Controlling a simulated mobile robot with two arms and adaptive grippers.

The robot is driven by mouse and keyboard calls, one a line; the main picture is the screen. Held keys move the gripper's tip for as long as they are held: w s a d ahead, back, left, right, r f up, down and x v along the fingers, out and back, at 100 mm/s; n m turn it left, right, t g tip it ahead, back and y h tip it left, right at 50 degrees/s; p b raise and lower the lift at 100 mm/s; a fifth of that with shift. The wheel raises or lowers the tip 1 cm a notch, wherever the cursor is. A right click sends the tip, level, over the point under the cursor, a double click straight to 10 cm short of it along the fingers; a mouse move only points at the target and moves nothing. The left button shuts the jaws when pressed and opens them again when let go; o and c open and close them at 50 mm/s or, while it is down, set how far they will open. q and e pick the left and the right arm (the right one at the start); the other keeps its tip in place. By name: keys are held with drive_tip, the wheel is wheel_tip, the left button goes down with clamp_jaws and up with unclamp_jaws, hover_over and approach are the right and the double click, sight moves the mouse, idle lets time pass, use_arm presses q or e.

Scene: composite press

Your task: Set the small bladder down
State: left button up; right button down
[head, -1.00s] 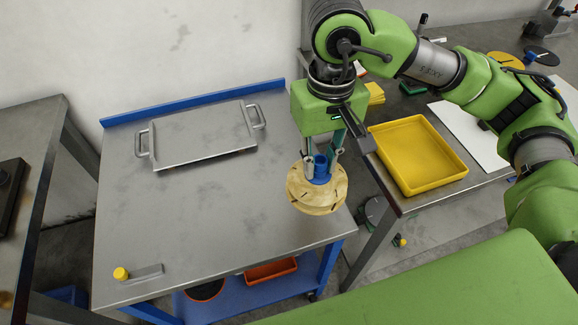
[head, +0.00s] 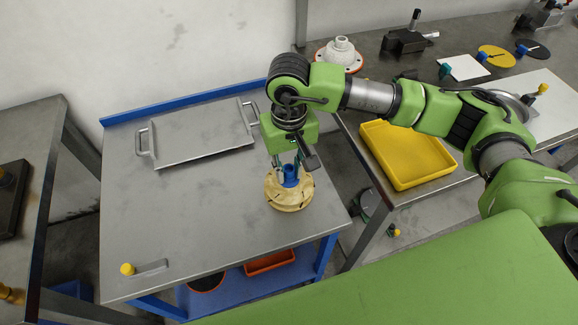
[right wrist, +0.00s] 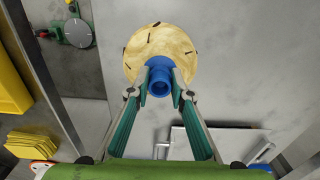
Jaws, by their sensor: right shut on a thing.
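The small bladder (head: 287,198) is a round, tan, layered disc with dark slits and a blue neck at its centre. My right gripper (head: 290,167) points down from above and is shut on the blue neck. The bladder is level over the right part of the steel table (head: 190,220), on it or just above; I cannot tell which. In the right wrist view, the two fingers (right wrist: 160,76) grip the blue neck (right wrist: 159,86), with the tan disc (right wrist: 160,50) beyond. My left gripper is not in view.
A steel plate with two handles (head: 195,135) lies at the back of the table. A yellow-knobbed piece (head: 128,269) is at the front left. A yellow tray (head: 408,155) sits on the bench to the right. The table's middle is clear.

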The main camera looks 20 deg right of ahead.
drive_tip(key=shift+f, duration=0.15)
drive_tip(key=c, duration=1.8)
unclamp_jaws()
drive_tip(key=shift+r, duration=0.35)
wheel_tip(320, 180, up, 12)
drive_tip(key=b, duration=0.2)
drive_tip(key=shift+f+b, duration=0.15)
drive_tip(key=shift+b, duration=0.2)
